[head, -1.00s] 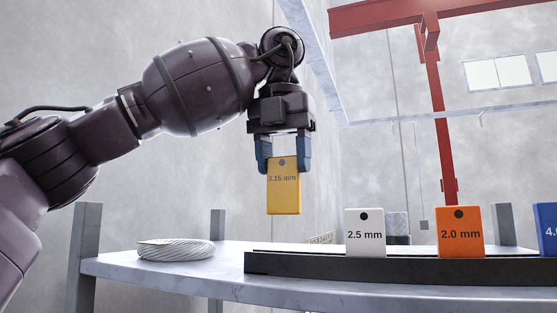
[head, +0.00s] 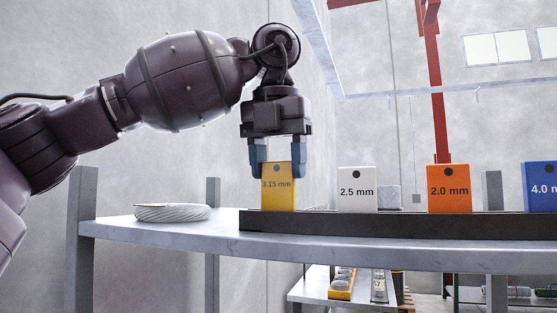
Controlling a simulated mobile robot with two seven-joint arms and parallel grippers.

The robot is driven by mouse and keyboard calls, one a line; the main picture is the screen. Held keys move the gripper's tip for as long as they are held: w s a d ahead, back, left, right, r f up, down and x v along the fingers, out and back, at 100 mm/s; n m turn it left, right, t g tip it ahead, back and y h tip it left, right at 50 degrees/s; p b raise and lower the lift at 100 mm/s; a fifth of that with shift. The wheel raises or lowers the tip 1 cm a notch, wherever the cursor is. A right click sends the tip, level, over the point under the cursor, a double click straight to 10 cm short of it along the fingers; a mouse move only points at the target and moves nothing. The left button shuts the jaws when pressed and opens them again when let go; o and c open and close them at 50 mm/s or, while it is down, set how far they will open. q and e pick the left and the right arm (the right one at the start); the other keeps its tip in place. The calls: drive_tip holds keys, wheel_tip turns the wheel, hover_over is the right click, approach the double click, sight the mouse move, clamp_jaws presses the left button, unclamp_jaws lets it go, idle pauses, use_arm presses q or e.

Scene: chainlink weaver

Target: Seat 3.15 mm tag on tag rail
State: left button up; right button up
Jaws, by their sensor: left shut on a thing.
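The yellow 3.15 mm tag (head: 278,196) is upright at the left end of the dark tag rail (head: 400,226). My left gripper (head: 278,168) points down from above and is shut on the tag's upper part, with a blue finger on each side. The tag's lower edge meets the rail's top edge in the picture; whether it sits fully in the rail I cannot tell. The white 2.5 mm tag (head: 357,200), orange 2.0 mm tag (head: 449,200) and blue 4.0 mm tag (head: 541,200) stand in the rail to the right. My right gripper is not in view.
The rail lies along a grey shelf (head: 150,229). A coil of wire rope (head: 172,213) lies on the shelf left of the rail. Grey posts (head: 82,200) rise at the shelf's edges. A lower shelf with small items (head: 342,285) shows beneath.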

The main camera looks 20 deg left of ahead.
use_arm(q)
drive_tip(key=o, duration=1)
drive_tip(key=shift+r, duration=0.1)
wheel_tip(320, 180, up, 11)
drive_tip(key=s+p, duration=0.1)
drive_tip(key=shift+s+f, duration=0.2)
drive_tip(key=shift+s, duration=0.15)
idle(0.4)
